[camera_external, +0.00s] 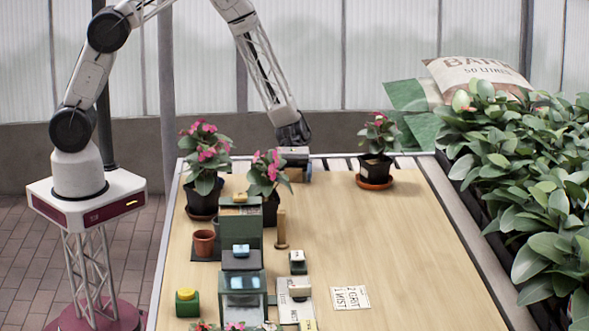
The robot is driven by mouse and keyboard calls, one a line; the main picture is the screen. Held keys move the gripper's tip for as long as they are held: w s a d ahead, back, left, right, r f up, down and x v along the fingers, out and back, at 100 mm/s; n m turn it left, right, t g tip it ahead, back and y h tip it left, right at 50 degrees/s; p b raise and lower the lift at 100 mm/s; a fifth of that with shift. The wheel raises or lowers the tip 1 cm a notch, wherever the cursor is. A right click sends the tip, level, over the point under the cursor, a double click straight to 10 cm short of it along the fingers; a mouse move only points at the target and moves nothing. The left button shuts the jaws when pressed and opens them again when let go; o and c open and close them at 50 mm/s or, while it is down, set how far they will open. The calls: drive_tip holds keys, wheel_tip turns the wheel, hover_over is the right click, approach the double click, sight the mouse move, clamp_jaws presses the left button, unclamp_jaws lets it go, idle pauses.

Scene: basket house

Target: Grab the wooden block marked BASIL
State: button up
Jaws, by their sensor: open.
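My gripper (296,164) is at the far end of the wooden table, low over its surface, with its jaws open. A small brown block (295,175) shows right at the fingers. I cannot tell whether it sits between them or just behind or below them. No lettering on it can be read, so I cannot confirm that it is the block marked BASIL. The gripper's far side is hidden.
A potted pink flower (267,177) stands close left of my gripper, with another (205,160) farther left. A third potted plant (376,155) stands to the right. A green stacked device (242,255) and a wooden peg (281,232) stand nearer. The table's right side (410,250) is clear.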

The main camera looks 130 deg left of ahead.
drive_tip(key=c, duration=1)
drive_tip(key=shift+r, duration=0.1)
drive_tip(key=shift+r, duration=1.75)
drive_tip(key=s+d, duration=0.3)
drive_tip(key=s, duration=0.1)
drive_tip(key=s+d+r, duration=0.1)
drive_tip(key=s+d, duration=0.2)
drive_tip(key=s, duration=0.1)
drive_tip(key=s+d, duration=0.3)
drive_tip(key=s, duration=0.2)
drive_tip(key=shift+s+r, duration=0.1)
drive_tip(key=shift+r, duration=0.05)
